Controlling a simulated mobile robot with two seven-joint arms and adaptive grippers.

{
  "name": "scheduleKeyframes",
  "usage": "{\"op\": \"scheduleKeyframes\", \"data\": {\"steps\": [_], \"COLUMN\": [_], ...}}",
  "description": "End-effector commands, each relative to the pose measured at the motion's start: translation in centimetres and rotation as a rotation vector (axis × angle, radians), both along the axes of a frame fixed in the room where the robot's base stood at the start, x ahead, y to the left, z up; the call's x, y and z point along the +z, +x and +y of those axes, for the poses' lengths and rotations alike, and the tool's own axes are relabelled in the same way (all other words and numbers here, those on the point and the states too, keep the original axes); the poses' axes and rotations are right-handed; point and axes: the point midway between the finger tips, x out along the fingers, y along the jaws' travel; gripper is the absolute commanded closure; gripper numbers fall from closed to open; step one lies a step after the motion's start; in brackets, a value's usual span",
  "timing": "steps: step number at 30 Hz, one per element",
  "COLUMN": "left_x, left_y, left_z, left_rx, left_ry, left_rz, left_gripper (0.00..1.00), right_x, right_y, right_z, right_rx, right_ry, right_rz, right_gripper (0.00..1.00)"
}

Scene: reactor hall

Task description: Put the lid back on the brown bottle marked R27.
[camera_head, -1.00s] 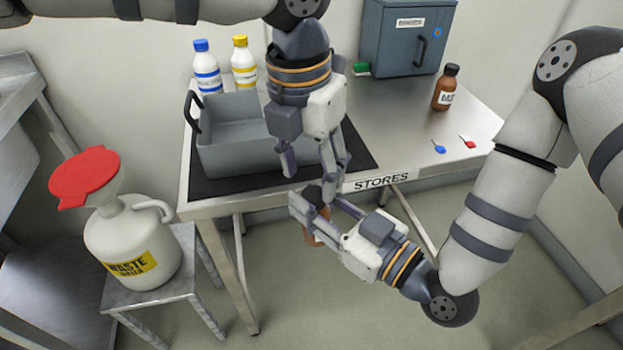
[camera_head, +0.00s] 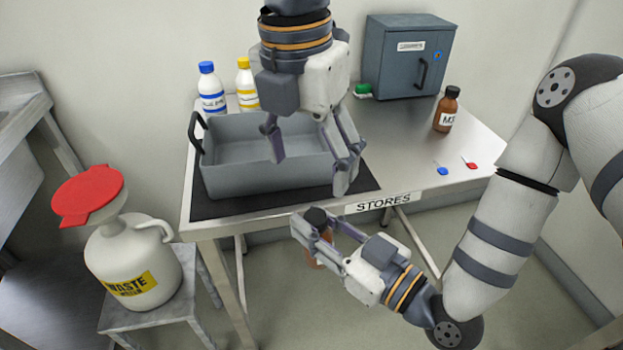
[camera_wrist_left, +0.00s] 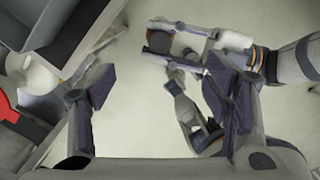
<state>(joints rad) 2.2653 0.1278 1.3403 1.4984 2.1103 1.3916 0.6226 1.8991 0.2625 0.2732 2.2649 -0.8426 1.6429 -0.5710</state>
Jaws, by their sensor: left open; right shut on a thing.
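My right gripper (camera_head: 318,226) is shut on a brown bottle (camera_head: 318,258) in front of the table edge. Its label is hidden, so I cannot read a marking. A dark lid (camera_head: 316,214) shows on top of this bottle; I cannot tell how tightly it sits. In the left wrist view the lid (camera_wrist_left: 158,45) is a dark disc at the bottle's top, between the right fingers. My left gripper (camera_head: 312,165) is open and empty, above and apart from the bottle, in front of the grey tray. Its two fingers (camera_wrist_left: 150,105) are wide apart in the left wrist view.
A grey tray (camera_head: 228,187) stands on a black mat on the table. Behind it are a blue-capped bottle (camera_head: 210,88) and a yellow-capped bottle (camera_head: 246,84). Another brown bottle (camera_head: 446,112), a grey cabinet (camera_head: 392,55) and a waste jug (camera_head: 130,262) stand around. The table's right part is mostly clear.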

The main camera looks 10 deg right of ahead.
Motion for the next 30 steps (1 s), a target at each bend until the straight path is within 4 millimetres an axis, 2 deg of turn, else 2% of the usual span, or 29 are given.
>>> {"op": "scheduleKeyframes", "data": {"steps": [1,6,12,27,29,30], "left_x": [1.3,4.8,6.8,7.0,6.3,5.3], "left_y": [0.0,-0.3,-0.4,-0.4,0.0,0.6], "left_z": [0.0,0.3,0.5,0.6,1.1,1.8], "left_rx": [0.002,0.001,-0.001,0.0,0.004,0.01], "left_ry": [-0.002,-0.001,-0.001,0.002,0.019,0.044], "left_rz": [-0.004,-0.003,-0.001,0.0,-0.007,-0.019], "left_gripper": [0.29,0.29,0.29,0.29,0.29,0.29], "right_x": [0.1,0.1,0.1,0.1,0.1,0.1], "right_y": [0.0,0.0,0.0,0.0,0.0,0.0], "right_z": [0.0,0.0,0.0,0.0,0.0,0.0], "right_rx": [0.0,0.0,0.0,0.0,0.0,0.0], "right_ry": [0.001,0.001,0.001,0.001,0.001,0.001], "right_rz": [-0.002,-0.002,-0.001,-0.001,-0.002,-0.002], "right_gripper": [1.0,1.0,1.0,1.0,1.0,1.0]}}
